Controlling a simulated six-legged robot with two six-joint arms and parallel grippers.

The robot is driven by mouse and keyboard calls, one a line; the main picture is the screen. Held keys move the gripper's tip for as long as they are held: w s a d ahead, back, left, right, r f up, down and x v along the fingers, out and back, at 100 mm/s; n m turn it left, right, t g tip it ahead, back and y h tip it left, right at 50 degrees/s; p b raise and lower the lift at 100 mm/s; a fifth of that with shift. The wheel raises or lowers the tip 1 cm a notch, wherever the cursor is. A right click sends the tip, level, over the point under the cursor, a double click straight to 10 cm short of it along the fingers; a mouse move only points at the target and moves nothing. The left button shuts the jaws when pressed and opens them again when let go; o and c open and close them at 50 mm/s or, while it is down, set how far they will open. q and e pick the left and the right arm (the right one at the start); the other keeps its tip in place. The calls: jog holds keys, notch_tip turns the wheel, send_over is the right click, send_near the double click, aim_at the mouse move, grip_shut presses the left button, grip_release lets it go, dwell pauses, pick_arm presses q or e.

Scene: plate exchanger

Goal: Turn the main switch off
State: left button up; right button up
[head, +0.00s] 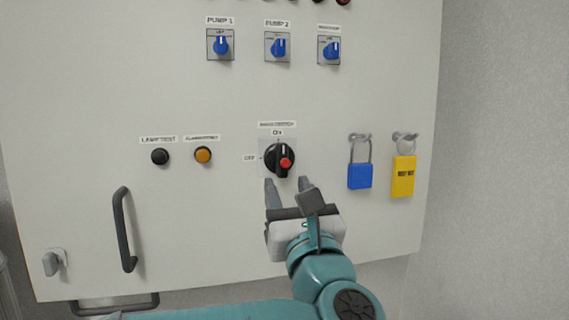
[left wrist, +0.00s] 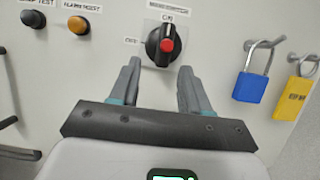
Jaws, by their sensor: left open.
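The main switch (head: 279,160) is a black rotary knob with a red spot on a light square plate, low on the panel's middle. Its ON label is above it and its OFF label to the left. The knob's grip stands about upright, toward ON. My left gripper (head: 289,184) is open and empty, just below the knob, its fingers pointing up toward it. In the left wrist view the knob (left wrist: 160,46) shows beyond and between the two fingertips, and I see no contact. My right gripper is in neither view.
A blue padlock (head: 360,176) and a yellow tag (head: 403,176) hang right of the switch. Black (head: 160,157) and orange (head: 203,155) buttons sit to its left. A dark handle (head: 124,229) stands out at lower left. Blue pump selectors (head: 221,45) are above.

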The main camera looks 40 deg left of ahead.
aim_at(283, 170)
pick_arm(q)
jog(key=shift+w+a+r+p, duration=0.45)
jog(key=shift+w+a+r, duration=0.25)
jog(key=shift+w+r, duration=0.1)
jog(key=shift+w+a+r, duration=0.1)
jog(key=shift+w+a, duration=0.1)
jog(key=shift+w, duration=0.15)
jog(key=shift+w+a, duration=0.25)
jog(key=shift+a, duration=0.2)
jog(key=shift+s+d, duration=0.1)
jog(key=shift+s, duration=0.05)
jog(key=shift+d, duration=0.15)
jog(key=c, duration=0.3)
grip_shut()
